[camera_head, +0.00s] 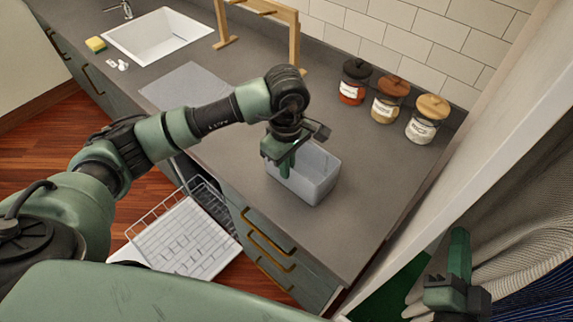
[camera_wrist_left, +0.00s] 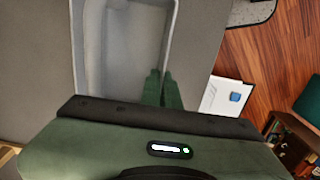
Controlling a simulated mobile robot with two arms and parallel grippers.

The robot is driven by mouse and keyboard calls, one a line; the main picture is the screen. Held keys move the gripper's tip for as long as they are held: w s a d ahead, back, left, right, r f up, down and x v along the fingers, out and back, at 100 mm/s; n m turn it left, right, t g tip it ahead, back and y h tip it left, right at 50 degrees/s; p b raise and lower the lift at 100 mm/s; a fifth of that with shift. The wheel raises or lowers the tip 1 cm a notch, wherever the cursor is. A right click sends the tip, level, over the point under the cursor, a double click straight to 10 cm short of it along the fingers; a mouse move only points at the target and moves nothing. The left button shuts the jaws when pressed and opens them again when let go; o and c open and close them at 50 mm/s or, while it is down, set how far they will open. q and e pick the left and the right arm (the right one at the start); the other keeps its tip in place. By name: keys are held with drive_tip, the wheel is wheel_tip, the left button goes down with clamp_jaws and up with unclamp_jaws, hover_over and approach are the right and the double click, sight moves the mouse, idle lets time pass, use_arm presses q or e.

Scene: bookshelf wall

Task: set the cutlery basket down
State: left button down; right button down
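The cutlery basket (camera_head: 318,178) is a light grey open-topped box, upright on or just above the grey counter near its front edge. It also shows in the left wrist view (camera_wrist_left: 125,50), where its inside looks empty. My left gripper (camera_head: 285,165) points down at the basket's near left side. In the left wrist view its two green fingers (camera_wrist_left: 162,90) are close together with the basket's side wall between them. Any small gap under the basket is hidden. My right gripper (camera_head: 460,255) is at the lower right, away from the counter; its finger opening cannot be made out.
Three lidded jars (camera_head: 387,99) stand by the tiled wall. A wooden rack (camera_head: 265,25), a grey mat (camera_head: 187,86) and a sink (camera_head: 165,36) lie further left. A pulled-out dish rack (camera_head: 180,235) is below the counter. Counter right of the basket is clear.

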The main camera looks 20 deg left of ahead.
use_arm(q)
drive_tip(key=shift+f, duration=0.1)
drive_tip(key=c, duration=1.7)
unclamp_jaws()
drive_tip(key=shift+r, duration=0.3)
wheel_tip(320, 180, up, 12)
drive_tip(key=b, duration=0.3)
drive_tip(key=shift+f, duration=0.15)
